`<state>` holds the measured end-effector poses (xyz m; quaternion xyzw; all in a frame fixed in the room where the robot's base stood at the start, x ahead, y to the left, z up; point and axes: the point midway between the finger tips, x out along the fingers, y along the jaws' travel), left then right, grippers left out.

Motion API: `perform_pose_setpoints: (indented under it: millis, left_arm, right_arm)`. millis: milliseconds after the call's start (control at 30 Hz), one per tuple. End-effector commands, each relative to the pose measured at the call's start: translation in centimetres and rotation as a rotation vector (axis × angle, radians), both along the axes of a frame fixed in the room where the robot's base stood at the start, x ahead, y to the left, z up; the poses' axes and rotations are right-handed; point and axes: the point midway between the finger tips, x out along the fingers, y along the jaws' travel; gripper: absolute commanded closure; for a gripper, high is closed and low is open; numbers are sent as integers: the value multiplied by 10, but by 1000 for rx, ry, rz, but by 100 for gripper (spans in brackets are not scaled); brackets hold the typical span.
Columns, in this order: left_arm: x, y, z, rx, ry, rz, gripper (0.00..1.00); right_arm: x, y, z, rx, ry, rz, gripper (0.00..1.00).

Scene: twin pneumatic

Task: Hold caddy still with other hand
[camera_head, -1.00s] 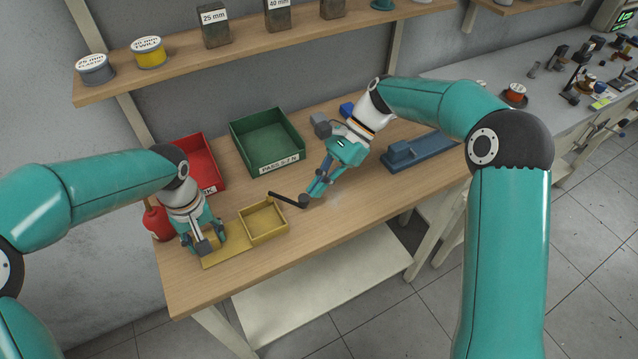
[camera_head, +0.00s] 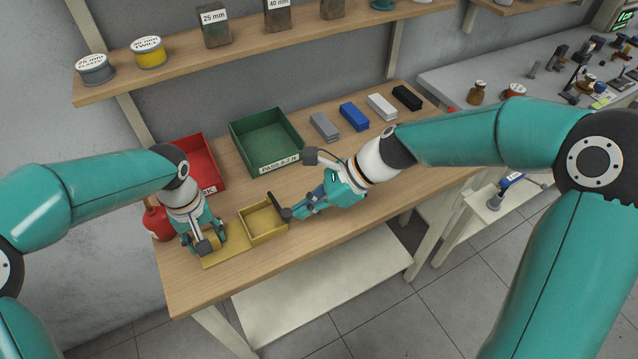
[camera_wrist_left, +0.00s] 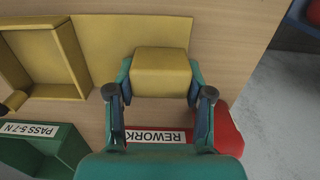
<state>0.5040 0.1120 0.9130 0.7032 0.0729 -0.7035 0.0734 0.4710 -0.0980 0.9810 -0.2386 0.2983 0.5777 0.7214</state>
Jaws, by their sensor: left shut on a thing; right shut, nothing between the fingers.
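The yellow caddy lies near the table's front left edge, with a flat plate and a walled tray (camera_head: 262,236). My left gripper (camera_head: 212,241) is over the plate's left end. In the left wrist view its fingers stand either side of a yellow block (camera_wrist_left: 162,72) on the caddy and are shut on it. The tray (camera_wrist_left: 45,60) also shows there, at upper left. My right gripper (camera_head: 290,214) is shut at the tray's right side. A dark rod (camera_head: 276,203) shows at its tips, over the tray's right edge; how it is held is unclear.
A red bin (camera_head: 203,163) and a green bin (camera_head: 265,140) stand behind the caddy. Grey (camera_head: 324,126), blue (camera_head: 354,116), white (camera_head: 382,106) and black (camera_head: 407,97) blocks line the table's back. A red bottle (camera_head: 158,223) stands left of my left gripper.

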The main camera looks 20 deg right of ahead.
Motion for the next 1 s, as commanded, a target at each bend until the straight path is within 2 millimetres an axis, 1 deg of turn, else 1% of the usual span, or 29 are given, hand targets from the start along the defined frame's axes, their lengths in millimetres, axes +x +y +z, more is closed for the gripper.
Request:
perform_pose_setpoints:
  millis: [33,233,600,1000]
  left_arm:
    - [0,-1,0,-1,0,-1,91]
    - [0,-1,0,-1,0,-1,91]
    - [0,0,0,-1,-1,0,91]
    - [0,0,0,-1,-1,0,91]
  right_arm:
    - [-5,6,1,0,1,-43,100]
    - [-14,25,0,-1,2,-212,100]
    - [-18,62,-1,-2,3,-220,100]
    - [-13,57,0,-1,1,-223,100]
